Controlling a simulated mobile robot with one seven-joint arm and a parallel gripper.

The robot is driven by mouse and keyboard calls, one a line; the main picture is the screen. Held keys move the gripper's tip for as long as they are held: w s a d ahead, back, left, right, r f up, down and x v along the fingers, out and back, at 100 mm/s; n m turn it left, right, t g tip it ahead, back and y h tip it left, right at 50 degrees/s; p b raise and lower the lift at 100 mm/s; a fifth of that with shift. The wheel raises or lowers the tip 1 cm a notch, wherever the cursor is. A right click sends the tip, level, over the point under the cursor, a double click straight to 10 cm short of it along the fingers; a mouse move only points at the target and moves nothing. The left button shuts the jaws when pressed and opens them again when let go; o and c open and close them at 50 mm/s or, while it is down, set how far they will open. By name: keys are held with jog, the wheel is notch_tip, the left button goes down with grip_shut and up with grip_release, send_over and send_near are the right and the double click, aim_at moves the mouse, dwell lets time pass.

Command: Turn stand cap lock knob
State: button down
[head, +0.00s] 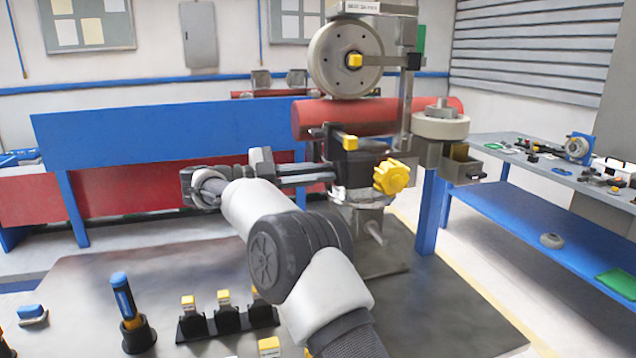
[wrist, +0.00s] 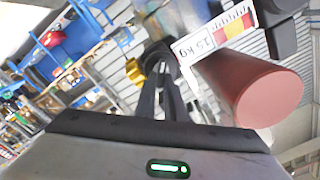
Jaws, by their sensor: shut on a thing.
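The stand (head: 352,168) is a dark block on a grey post, under a red horizontal cylinder. A yellow lobed knob (head: 391,177) sticks out on its right side, and a small yellow-ended part (head: 349,142) is on top. My gripper (head: 328,177) reaches in from the left, with its fingers at the stand's dark block. In the wrist view, its fingers (wrist: 160,62) are close together on a dark part at the stand. A yellow knob (wrist: 135,70) shows just left of the fingertips there. What exactly lies between the tips is hidden.
A red cylinder end (wrist: 268,98) is close on the right in the wrist view. A grey wheel (head: 345,58) stands above the cylinder. A blue-handled tool (head: 125,300) and a black rack (head: 228,322) stand front left. A blue-legged bench (head: 560,172) is at right.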

jog(key=shift+s+d+f+m+b, duration=0.1)
jog(key=shift+f+m+b, duration=0.05)
jog(key=shift+m+b, duration=1.3)
jog(key=shift+s+f+m+b, duration=0.1)
jog(key=shift+f+m+b, duration=0.1)
jog(key=shift+m+b, duration=1.25)
jog(key=shift+d+f+m+b, duration=0.15)
jog(key=shift+m+b, duration=0.6)
jog(key=shift+m, duration=1.35)
jog(key=shift+a, duration=0.1)
jog(key=c, duration=1.8)
grip_release()
jog(key=shift+c, duration=0.2)
jog(key=shift+a, duration=0.15)
